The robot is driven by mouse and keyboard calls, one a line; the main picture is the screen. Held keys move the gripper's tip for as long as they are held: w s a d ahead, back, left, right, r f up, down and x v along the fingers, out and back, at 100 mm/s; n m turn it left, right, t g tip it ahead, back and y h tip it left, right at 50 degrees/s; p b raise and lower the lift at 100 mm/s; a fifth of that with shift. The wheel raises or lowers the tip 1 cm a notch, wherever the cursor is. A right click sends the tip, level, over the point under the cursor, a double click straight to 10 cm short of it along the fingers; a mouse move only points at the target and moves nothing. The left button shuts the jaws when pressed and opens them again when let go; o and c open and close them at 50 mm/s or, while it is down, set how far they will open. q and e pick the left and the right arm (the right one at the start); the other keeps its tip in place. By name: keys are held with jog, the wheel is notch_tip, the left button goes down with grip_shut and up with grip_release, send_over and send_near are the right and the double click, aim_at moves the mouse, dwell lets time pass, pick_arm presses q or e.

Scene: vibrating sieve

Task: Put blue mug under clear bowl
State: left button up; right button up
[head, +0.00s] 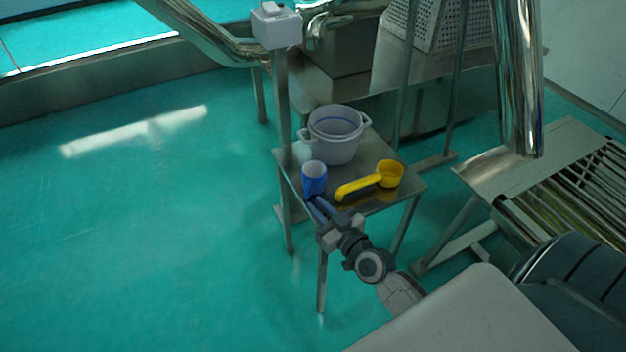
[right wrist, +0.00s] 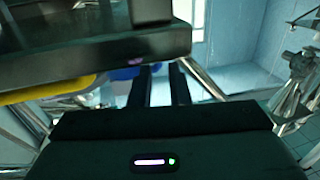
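The blue mug (head: 314,181) stands upright at the front left of a small steel table, its pale inside facing up. A pale, two-handled bowl (head: 334,148) stands upright behind it; it looks greyish and is the only bowl-like vessel on the table. My right gripper (head: 319,207) is at the table's front edge, its fingers close to the mug's lower front; I cannot tell whether they touch it. In the right wrist view, a gap shows between the two dark fingers (right wrist: 160,85). Part of the blue mug (right wrist: 124,73) shows left of them. My left gripper is out of view.
A yellow scoop (head: 388,175) lies right of the mug, its handle pointing toward the mug. Steel machinery (head: 425,65) stands behind. Floor at left is clear.

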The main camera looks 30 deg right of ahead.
aim_at(307, 195)
jog(key=w, duration=0.5)
jog(key=shift+w+a+p, duration=0.35)
jog(key=shift+p, duration=0.05)
grip_shut()
